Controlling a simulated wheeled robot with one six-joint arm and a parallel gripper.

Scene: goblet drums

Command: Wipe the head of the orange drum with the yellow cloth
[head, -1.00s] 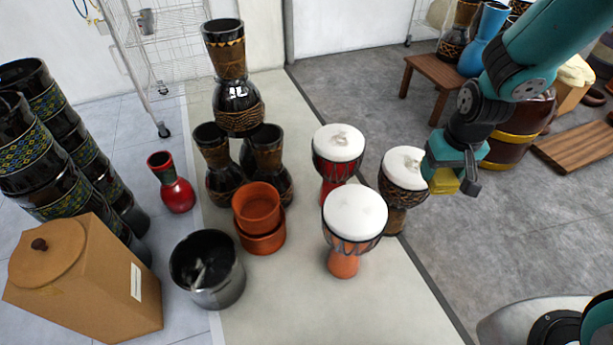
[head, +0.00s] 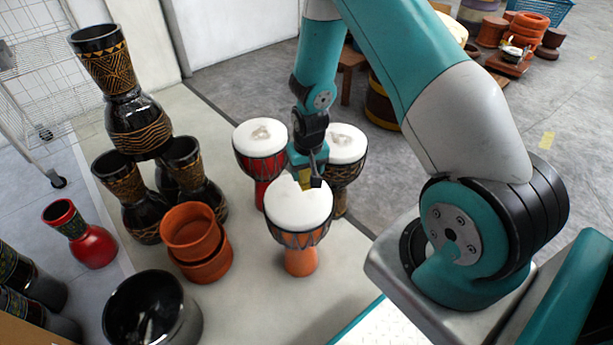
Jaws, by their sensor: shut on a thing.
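The orange drum (head: 300,262) stands upright on the pale floor strip, its white head (head: 297,207) facing up. The head looks clean apart from what my gripper covers. My gripper (head: 311,185) is shut on the yellow cloth (head: 304,177), a small patch of which shows between the jaws. In this view the gripper overlaps the back right part of the orange drum's head. I cannot tell whether the cloth touches it.
A red drum (head: 262,163) and a brown drum (head: 346,165) with smudged heads stand just behind. Stacked terracotta pots (head: 194,240), a dark bucket (head: 150,310) and a tower of black drums (head: 133,125) are left. Floor right of the orange drum's base is clear.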

